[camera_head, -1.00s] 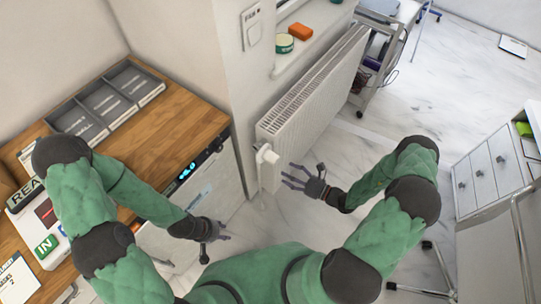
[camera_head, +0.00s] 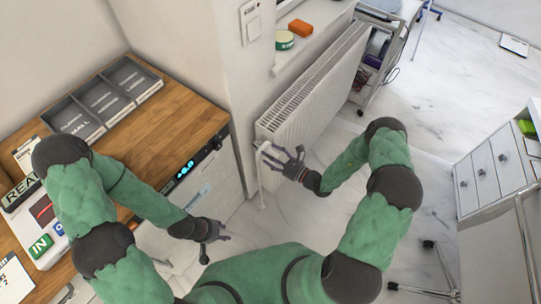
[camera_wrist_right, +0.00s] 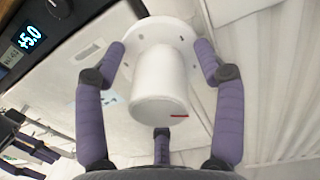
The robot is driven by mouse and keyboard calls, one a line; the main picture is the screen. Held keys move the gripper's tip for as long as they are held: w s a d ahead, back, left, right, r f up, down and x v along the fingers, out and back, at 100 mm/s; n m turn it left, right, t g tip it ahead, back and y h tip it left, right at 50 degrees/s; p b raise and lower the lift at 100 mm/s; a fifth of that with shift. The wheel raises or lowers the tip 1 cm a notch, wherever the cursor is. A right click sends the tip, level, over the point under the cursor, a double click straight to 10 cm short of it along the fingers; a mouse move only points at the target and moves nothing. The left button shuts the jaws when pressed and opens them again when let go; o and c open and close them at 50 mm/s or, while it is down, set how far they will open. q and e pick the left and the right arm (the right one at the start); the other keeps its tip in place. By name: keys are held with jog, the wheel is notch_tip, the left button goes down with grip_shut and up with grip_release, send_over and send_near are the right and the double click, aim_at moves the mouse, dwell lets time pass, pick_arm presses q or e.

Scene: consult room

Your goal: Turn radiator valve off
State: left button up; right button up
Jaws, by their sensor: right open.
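The white radiator (camera_head: 315,85) stands against the wall below the window sill. Its white valve knob (camera_head: 264,147) is at the radiator's near end, partly hidden by my right gripper in the head view. In the right wrist view the knob (camera_wrist_right: 160,97) is a white cylinder with a small red mark on its front face, in front of a round base. My right gripper (camera_head: 275,157) is open at the knob, with purple fingers on both sides of it and one below. I cannot tell whether they touch it. My left gripper (camera_head: 213,231) hangs empty, away from the radiator, beside the cabinet.
A wooden counter (camera_head: 175,115) with a grey tray (camera_head: 105,98) is at the left, above a white appliance with a lit display (camera_head: 186,168). A trolley (camera_head: 375,50) stands beyond the radiator. White drawers (camera_head: 490,175) are at the right. The marble floor between is mostly clear.

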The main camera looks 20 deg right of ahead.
jog(key=shift+w, duration=0.1)
jog(key=c, duration=1.2)
jog(key=shift+o, duration=0.2)
jog(key=shift+r+n, duration=0.15)
jog(key=shift+n, duration=0.25)
